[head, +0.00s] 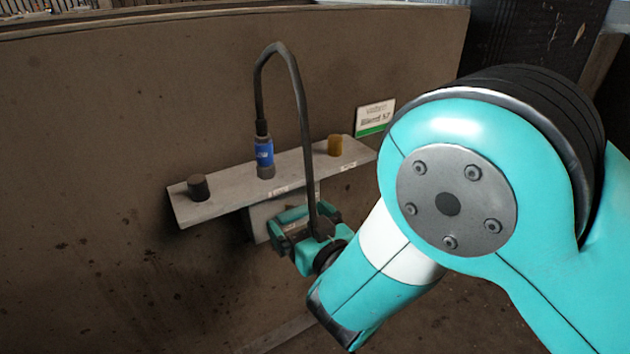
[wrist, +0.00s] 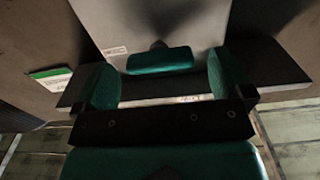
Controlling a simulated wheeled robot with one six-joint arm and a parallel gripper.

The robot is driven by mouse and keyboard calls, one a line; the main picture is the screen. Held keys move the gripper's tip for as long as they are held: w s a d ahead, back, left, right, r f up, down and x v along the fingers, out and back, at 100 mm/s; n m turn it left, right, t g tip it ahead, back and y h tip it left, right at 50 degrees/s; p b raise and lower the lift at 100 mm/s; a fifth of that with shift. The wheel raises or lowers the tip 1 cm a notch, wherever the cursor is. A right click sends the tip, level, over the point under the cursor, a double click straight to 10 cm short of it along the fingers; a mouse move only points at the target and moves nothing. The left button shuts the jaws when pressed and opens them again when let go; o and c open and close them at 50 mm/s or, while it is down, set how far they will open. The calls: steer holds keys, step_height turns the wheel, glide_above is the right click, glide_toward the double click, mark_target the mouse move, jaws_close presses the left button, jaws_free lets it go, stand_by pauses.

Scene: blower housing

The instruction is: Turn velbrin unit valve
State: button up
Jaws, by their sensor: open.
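A teal bar-shaped valve handle (wrist: 160,60) sits on a dark stem in front of a grey box face (wrist: 150,20) in the wrist view. It lies level across the picture. My gripper (wrist: 162,82) is open, with one teal finger off each end of the handle. A gap shows at both ends. In the head view my gripper (head: 302,232) is at the front of the grey box (head: 258,222) under the shelf. There the handle and the fingers are both teal and hard to tell apart, and the hanging cable crosses in front of them.
A grey shelf (head: 228,193) on the brown wall carries a black knob (head: 198,187), a blue-banded connector (head: 264,154) and an amber cap (head: 335,145). The connector's black cable (head: 298,100) loops down past my gripper. A white-green sign (head: 375,117) is at the right.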

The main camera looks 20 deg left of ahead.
steer(key=p, duration=0.1)
steer(key=w+a+p, duration=0.1)
steer(key=p, duration=0.1)
steer(key=shift+a+r, duration=0.15)
steer(key=shift+r, duration=0.15)
steer(key=shift+w+a+f+p, duration=0.2)
steer(key=shift+w+f+p, duration=0.05)
steer(key=shift+p, duration=0.25)
steer(key=c, duration=0.9)
